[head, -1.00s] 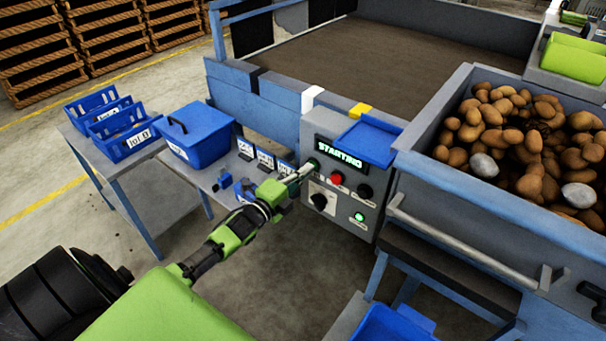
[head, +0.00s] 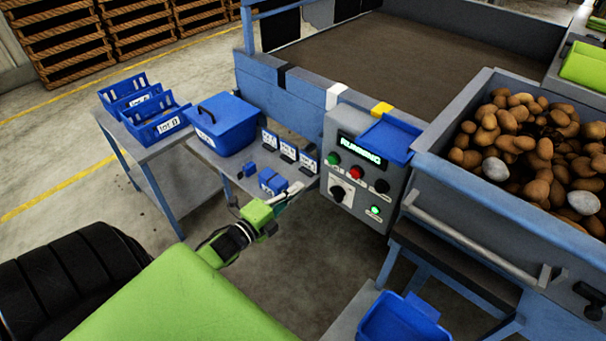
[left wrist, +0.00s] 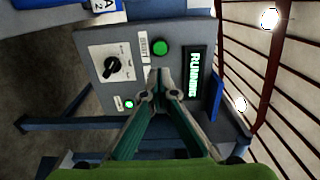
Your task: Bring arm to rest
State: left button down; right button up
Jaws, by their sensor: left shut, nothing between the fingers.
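My left gripper (head: 286,194) is shut and empty. In the head view it hangs in front of the small table, left of the control panel (head: 350,200) and apart from it. The panel display (head: 361,149) reads "RUNNING". The panel has a green button (head: 333,158), a red button (head: 355,173), a black knob (head: 337,193) and a lit green lamp (head: 375,210). In the left wrist view the closed fingertips (left wrist: 161,76) show in front of the panel (left wrist: 125,75), below its green button (left wrist: 160,48). My right gripper is not in view.
A grey bin (head: 440,165) of potatoes stands at the right. The small table (head: 205,153) carries a lidded blue box (head: 226,122) and small blue items (head: 272,181). Blue lot crates (head: 158,121) stand farther left. A blue bin (head: 400,320) is at the bottom. Open floor lies left.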

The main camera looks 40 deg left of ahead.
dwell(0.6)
pick_arm(q)
jog(key=s+d+f+n+g+y, duration=0.1)
jog(key=s+f+n+g, duration=0.3)
jog(key=f, duration=0.6)
jog(key=s+d+f+n+g, duration=0.1)
jog(key=s+f+n, duration=0.1)
jog(key=s+f, duration=0.6)
jog(key=s+d+f+n+g+y, duration=0.1)
jog(key=s+d+f+n+g, duration=0.15)
jog(key=f, duration=0.95)
jog(key=s+d+f+n+g, duration=0.2)
jog(key=s+f, duration=0.3)
jog(key=s, duration=0.5)
jog(key=s+d+f+n+g, duration=0.3)
jog(key=s+d+f+g, duration=0.1)
jog(key=s, duration=0.6)
jog(key=s+d+f+n+g, duration=0.3)
jog(key=s+d+f, duration=0.2)
jog(key=s, duration=0.5)
jog(key=shift+f, duration=0.95)
jog(key=shift+w+d+g, duration=0.1)
jog(key=shift+g, duration=0.15)
